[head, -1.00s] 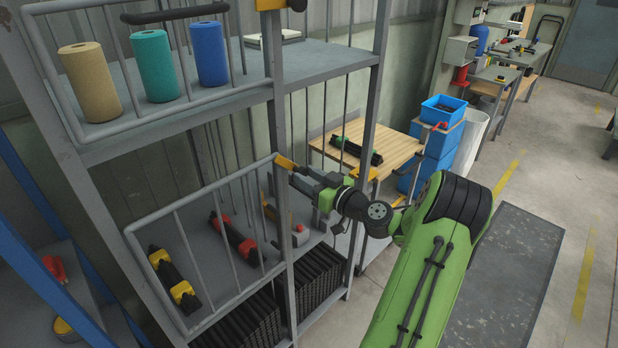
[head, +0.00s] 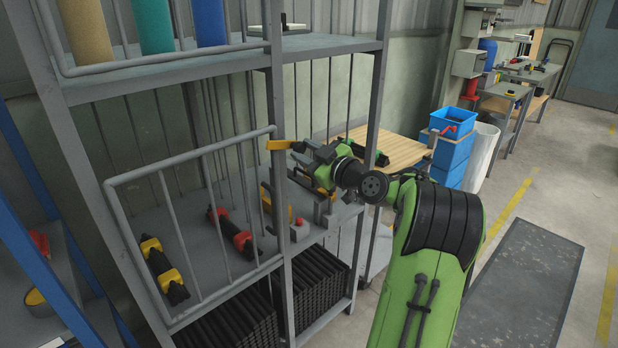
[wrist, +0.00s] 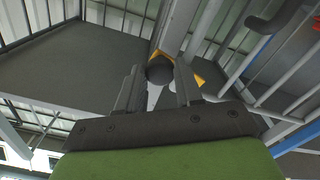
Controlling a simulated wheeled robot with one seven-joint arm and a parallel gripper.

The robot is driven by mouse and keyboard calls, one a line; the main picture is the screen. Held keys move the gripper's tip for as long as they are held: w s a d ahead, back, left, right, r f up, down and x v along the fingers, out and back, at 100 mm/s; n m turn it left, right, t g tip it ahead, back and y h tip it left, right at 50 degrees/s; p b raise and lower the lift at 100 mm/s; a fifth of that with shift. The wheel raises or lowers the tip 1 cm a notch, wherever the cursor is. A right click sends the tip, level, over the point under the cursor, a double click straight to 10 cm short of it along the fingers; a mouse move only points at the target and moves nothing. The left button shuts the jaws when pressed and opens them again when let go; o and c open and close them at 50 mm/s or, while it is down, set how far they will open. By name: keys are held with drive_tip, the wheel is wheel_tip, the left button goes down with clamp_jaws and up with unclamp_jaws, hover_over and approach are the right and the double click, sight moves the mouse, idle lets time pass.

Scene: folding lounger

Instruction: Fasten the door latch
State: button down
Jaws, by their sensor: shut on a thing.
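The door (head: 190,225) is a grey barred gate on the shelf's lower bay. Its right edge stands close to the grey post (head: 284,215). The yellow latch (head: 278,145) lies nearly level across the top of that edge and the post. My gripper (head: 300,152) is at the latch's right end, shut on its dark round knob. In the wrist view the knob (wrist: 160,70) sits between the two fingers (wrist: 160,88), with the yellow latch (wrist: 208,74) behind it. My fingers partly hide the latch's right end in the head view.
Behind the gate, the shelf holds red-ended (head: 233,236) and yellow-ended (head: 163,268) black parts. A second barred gate (head: 160,55) is above. A wooden table (head: 395,150) and blue bins (head: 453,145) stand behind my arm. Open floor lies to the right.

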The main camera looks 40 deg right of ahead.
drive_tip(key=shift+f+n+b, duration=0.1)
drive_tip(key=shift+n+b, duration=1.5)
drive_tip(key=shift+b, duration=1.05)
drive_tip(key=c, duration=0.7)
unclamp_jaws()
drive_tip(key=shift+c, duration=0.2)
drive_tip(key=s+b, duration=0.1)
drive_tip(key=s, duration=1.4)
drive_tip(key=shift+s+d, duration=0.25)
drive_tip(key=shift+s, duration=0.15)
